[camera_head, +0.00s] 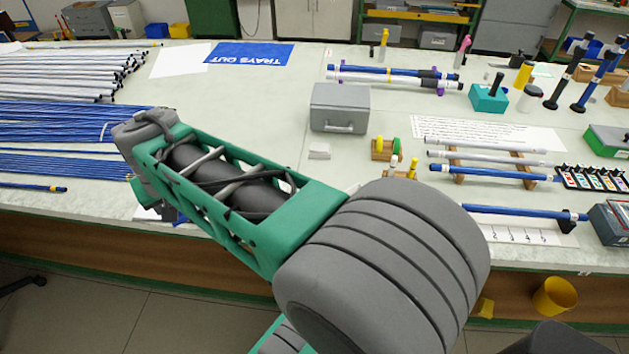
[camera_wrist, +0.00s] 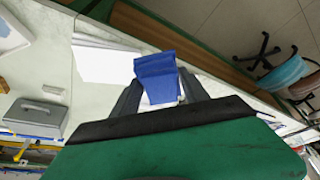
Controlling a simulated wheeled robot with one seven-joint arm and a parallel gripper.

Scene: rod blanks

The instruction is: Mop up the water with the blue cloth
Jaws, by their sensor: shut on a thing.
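The blue cloth (camera_wrist: 156,70) is in the wrist view, pinched between the two dark fingers of my gripper (camera_wrist: 160,88). The fingers are shut on it, and a folded part of it sticks out past the fingertips over the pale worktop near its front edge. I cannot make out any water on the worktop in either view.
The pale worktop (camera_head: 245,118) carries blue rods (camera_head: 50,120) and pale rods (camera_head: 70,72) at the left. A grey box (camera_head: 339,108) stands mid-table, and it also shows in the wrist view (camera_wrist: 35,118). White sheets (camera_wrist: 105,64) lie near the cloth. Rod racks fill the right side.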

